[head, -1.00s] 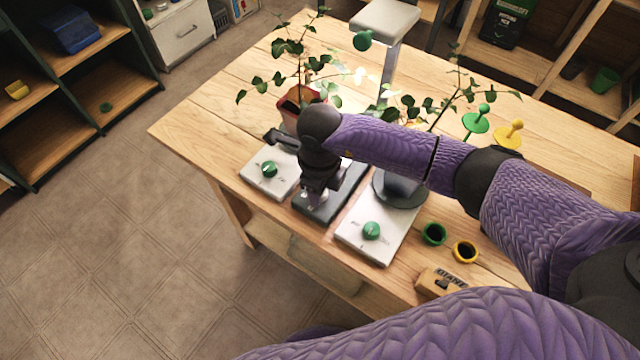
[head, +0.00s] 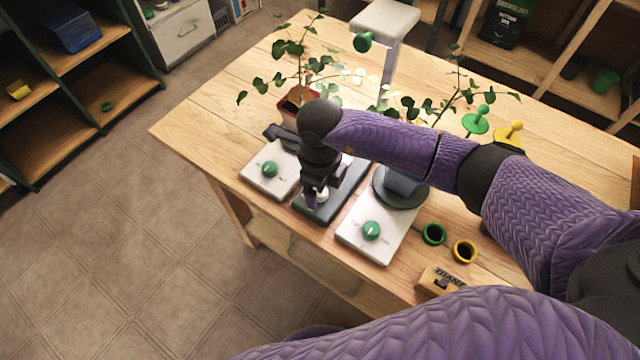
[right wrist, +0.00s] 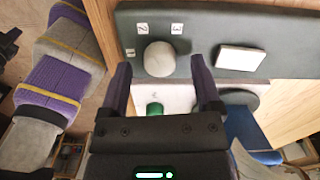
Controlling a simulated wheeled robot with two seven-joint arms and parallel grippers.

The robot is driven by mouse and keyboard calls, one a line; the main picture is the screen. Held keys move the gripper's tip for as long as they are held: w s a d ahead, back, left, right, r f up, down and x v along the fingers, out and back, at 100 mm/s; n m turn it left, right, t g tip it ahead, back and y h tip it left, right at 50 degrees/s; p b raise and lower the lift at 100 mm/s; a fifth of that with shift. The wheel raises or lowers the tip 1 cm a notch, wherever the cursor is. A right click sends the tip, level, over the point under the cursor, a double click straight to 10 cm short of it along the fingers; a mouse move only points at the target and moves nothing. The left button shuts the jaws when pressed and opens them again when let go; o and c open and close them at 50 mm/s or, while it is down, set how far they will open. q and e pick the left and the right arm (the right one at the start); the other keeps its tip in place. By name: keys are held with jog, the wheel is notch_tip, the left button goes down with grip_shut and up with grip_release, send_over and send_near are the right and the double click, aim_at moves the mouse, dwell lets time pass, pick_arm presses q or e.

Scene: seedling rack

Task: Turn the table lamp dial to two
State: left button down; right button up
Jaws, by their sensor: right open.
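The table lamp has a pale rectangular head (head: 386,18) on a grey post, with a dark grey base (head: 347,187) at the table's front. Its round white dial (head: 322,194) also shows in the right wrist view (right wrist: 158,60). Labels stand around the dial, a 2 (right wrist: 142,28) and a 3 (right wrist: 177,28) among them; I cannot make out a pointer on it. My right gripper (right wrist: 161,72) is open, its fingers either side of the dial in the picture, with gaps visible. In the head view the gripper (head: 316,196) hides part of the base. My left gripper is not in view.
White panels with green dials stand left (head: 269,169) and right (head: 371,230) of the base. Potted plants stand behind, one in a red pot (head: 289,106).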

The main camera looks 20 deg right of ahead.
notch_tip(320, 180, up, 9)
jog(key=p, duration=0.2)
dwell(0.3)
